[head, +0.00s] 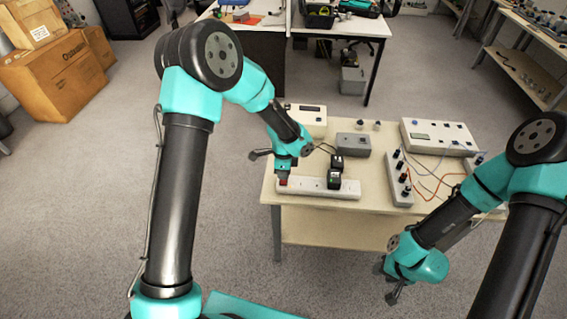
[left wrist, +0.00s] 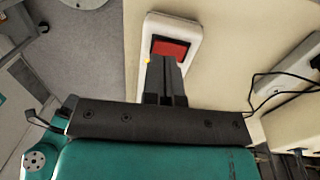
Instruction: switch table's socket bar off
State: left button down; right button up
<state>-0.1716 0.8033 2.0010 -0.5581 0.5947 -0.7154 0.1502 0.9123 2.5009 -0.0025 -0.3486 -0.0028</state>
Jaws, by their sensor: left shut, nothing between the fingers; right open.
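The white socket bar (head: 310,188) lies along the front edge of the table (head: 330,222), with black plugs (head: 335,172) in it towards its right. Its red switch (head: 283,182) is at the left end, partly hidden by my left gripper (head: 284,174). In the left wrist view the red switch (left wrist: 171,47) sits in the white end of the bar (left wrist: 176,22). The shut, empty fingertips of my left gripper (left wrist: 163,62) are right at the switch and overlap its lower edge. I cannot tell whether they touch it. My right gripper (head: 391,287) is open and empty, low beside the table's front right.
Behind the bar are a grey box (head: 353,144), a white device with a display (head: 308,121) and a larger white panel (head: 438,135). A knobbed terminal box (head: 399,178) with coloured wires stands to the right. Floor is clear left of the table.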

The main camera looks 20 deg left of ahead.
aim_at(282, 183)
pick_arm(q)
jog(key=shift+s+f, duration=0.1)
jog(key=shift+f, duration=0.8)
jog(key=shift+s+f, duration=0.25)
jog(key=shift+f, duration=0.25)
jog(key=shift+s+f, duration=0.25)
jog(key=shift+s, duration=0.05)
jog(key=shift+w, duration=0.15)
jog(key=shift+w+a+r, duration=0.1)
jog(key=shift+w+r, duration=0.1)
jog(key=shift+w, duration=0.65)
jog(key=shift+r, duration=0.1)
notch_tip(282, 183, up, 14)
jog(key=w, duration=0.1)
jog(key=shift+w+r, duration=0.25)
jog(key=shift+w, duration=0.15)
